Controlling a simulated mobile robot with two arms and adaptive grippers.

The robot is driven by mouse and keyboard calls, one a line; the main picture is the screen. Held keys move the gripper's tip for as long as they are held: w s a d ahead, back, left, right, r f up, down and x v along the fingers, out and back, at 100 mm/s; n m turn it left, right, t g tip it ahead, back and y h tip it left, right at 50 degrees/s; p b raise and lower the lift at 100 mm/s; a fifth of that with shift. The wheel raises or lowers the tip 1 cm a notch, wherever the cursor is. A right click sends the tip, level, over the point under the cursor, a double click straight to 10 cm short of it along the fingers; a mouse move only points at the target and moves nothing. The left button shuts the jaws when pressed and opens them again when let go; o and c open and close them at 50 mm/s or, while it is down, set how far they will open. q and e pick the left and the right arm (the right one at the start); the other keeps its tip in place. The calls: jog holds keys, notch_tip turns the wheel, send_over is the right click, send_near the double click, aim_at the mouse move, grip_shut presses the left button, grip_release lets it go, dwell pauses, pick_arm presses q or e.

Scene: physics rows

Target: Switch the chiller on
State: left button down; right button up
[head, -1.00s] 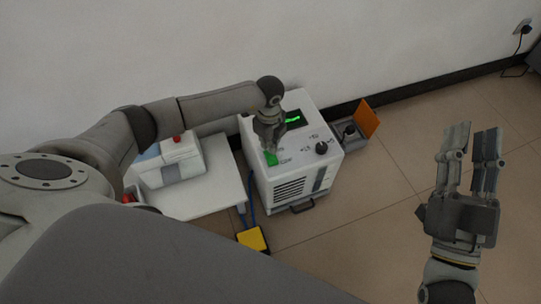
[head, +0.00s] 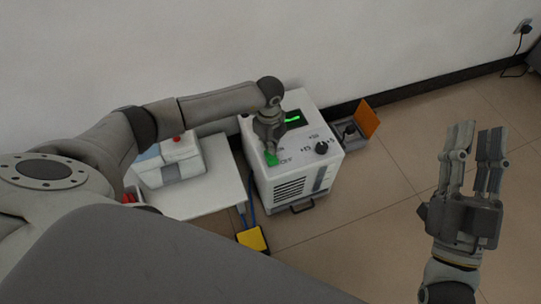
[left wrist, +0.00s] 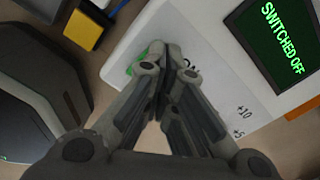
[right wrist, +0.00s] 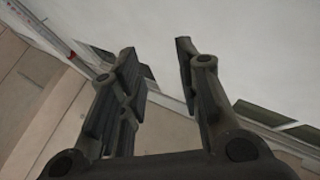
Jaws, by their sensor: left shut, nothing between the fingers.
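The chiller (head: 293,165) is a white box with a vent grille, standing on the floor near the wall. Its dark display (left wrist: 279,38) reads "SWITCHED OFF" in green in the left wrist view. A green rocker switch (head: 271,159) sits on its top near the front left, and it shows partly in the left wrist view (left wrist: 140,60). A black knob (head: 322,148) is at the right of the top. My left gripper (left wrist: 168,62) is shut and empty, with its fingertips at the switch and hiding part of it. My right gripper (head: 475,140) is open and empty, out to the right.
A white table (head: 208,190) with a white and blue box (head: 180,165) stands left of the chiller. A yellow pedal (head: 252,240) lies on the floor in front. A small device with an orange flap (head: 367,119) is at the right.

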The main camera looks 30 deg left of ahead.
pick_arm(q)
jog(key=shift+f, duration=0.45)
pick_arm(e)
jog(key=shift+s+r+t, duration=0.35)
jog(key=shift+r+t, duration=0.05)
jog(key=shift+r, duration=0.15)
jog(key=shift+s+r+t, duration=0.3)
jog(key=shift+r+t, duration=0.1)
jog(key=shift+r, duration=0.1)
pick_arm(q)
jog(key=shift+f+b, duration=0.65)
pick_arm(e)
jog(key=shift+s+d+r+t+y, duration=0.15)
jog(key=shift+s+r+t+y, duration=0.55)
jog(key=shift+s+r+t, duration=0.45)
dwell(0.5)
jog(key=shift+s+g, duration=0.1)
jog(key=shift+g, duration=0.15)
